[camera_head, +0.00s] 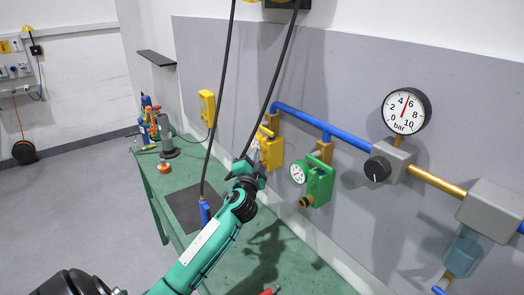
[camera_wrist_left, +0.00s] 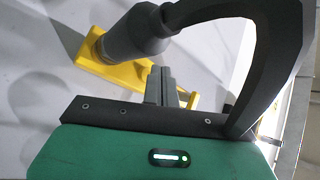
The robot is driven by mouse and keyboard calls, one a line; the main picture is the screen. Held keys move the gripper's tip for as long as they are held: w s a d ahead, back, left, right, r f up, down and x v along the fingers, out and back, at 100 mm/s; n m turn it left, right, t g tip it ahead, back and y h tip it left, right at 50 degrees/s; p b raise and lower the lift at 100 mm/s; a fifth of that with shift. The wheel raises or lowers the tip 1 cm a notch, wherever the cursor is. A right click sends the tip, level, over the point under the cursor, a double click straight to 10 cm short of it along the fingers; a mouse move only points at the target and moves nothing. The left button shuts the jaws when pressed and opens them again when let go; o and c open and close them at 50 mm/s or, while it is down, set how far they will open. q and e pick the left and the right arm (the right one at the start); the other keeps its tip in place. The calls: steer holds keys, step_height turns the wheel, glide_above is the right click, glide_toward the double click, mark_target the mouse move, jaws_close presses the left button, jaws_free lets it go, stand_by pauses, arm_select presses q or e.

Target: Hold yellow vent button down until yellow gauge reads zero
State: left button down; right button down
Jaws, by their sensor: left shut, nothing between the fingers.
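The yellow valve unit (camera_head: 272,150) is on the wall panel under the blue pipe, left of a green unit. My left gripper (camera_head: 246,168) is in front of its left side, shut and empty. The arm and gripper hide part of the yellow unit; its gauge reading and button cannot be made out. In the left wrist view, the closed fingers (camera_wrist_left: 160,86) point toward a yellow part (camera_wrist_left: 100,68), with a dark grey cylinder above them. Whether the fingertips touch the yellow unit, I cannot tell. My right gripper is not in view.
A green unit (camera_head: 319,184) with its own gauge (camera_head: 299,172) is right of the yellow one. A large bar gauge (camera_head: 406,111) and black knob (camera_head: 377,169) are farther right. Two black hoses hang near my left gripper. The green table (camera_head: 300,270) is below.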

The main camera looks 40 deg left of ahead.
arm_select(q)
steer(key=shift+w, duration=0.25)
stand_by(0.3)
steer(key=shift+w+d, duration=0.15)
steer(key=shift+w, duration=0.1)
stand_by(0.8)
stand_by(0.9)
steer(key=shift+s+a, duration=0.2)
steer(key=shift+s, duration=0.55)
steer(key=shift+s+a, duration=0.25)
steer(key=shift+s, duration=0.55)
steer(key=shift+s+a, duration=0.2)
steer(key=shift+s, duration=0.6)
steer(key=shift+s+a, duration=0.25)
steer(key=shift+s, duration=0.55)
